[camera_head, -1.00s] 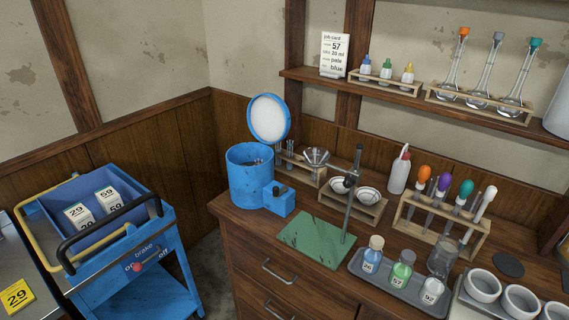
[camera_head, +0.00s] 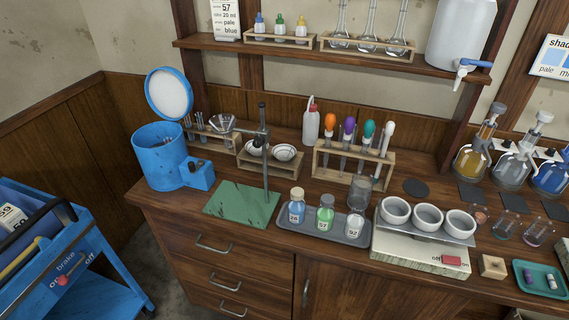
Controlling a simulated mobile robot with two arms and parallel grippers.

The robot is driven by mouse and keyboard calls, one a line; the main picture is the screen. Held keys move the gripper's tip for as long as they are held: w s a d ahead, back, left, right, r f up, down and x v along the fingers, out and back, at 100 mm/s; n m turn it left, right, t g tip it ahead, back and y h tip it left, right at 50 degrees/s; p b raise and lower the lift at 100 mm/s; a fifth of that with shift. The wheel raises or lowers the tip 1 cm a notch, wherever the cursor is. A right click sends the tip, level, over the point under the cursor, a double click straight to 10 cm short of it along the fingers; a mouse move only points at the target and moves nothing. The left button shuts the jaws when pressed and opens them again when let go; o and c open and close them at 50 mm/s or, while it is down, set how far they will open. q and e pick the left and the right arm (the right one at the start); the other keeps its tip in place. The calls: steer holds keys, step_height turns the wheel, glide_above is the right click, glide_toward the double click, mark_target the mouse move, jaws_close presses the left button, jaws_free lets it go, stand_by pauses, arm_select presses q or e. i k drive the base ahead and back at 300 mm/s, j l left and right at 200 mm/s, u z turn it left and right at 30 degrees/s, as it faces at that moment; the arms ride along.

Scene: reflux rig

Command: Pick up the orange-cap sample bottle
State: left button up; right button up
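Three small sample bottles stand upright in a grey tray (camera_head: 337,238) on the wooden bench. The left bottle (camera_head: 297,211) has blue liquid and a tan, cork-like cap. I cannot make out a clearly orange cap on any of these bottles. An orange-bulbed dropper (camera_head: 330,123) stands in a wooden rack behind them. Neither of my grippers is in view.
A green board with a metal stand (camera_head: 235,203) is left of the tray. White bowls on a scale-like box (camera_head: 413,251) are to its right. Round flasks (camera_head: 512,165) and a teal tray (camera_head: 545,282) stand farther right. A blue cart (camera_head: 85,285) is at lower left.

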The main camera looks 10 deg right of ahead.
mark_target(354, 220)
steer(key=j+z, duration=0.1)
steer(key=z, duration=1.25)
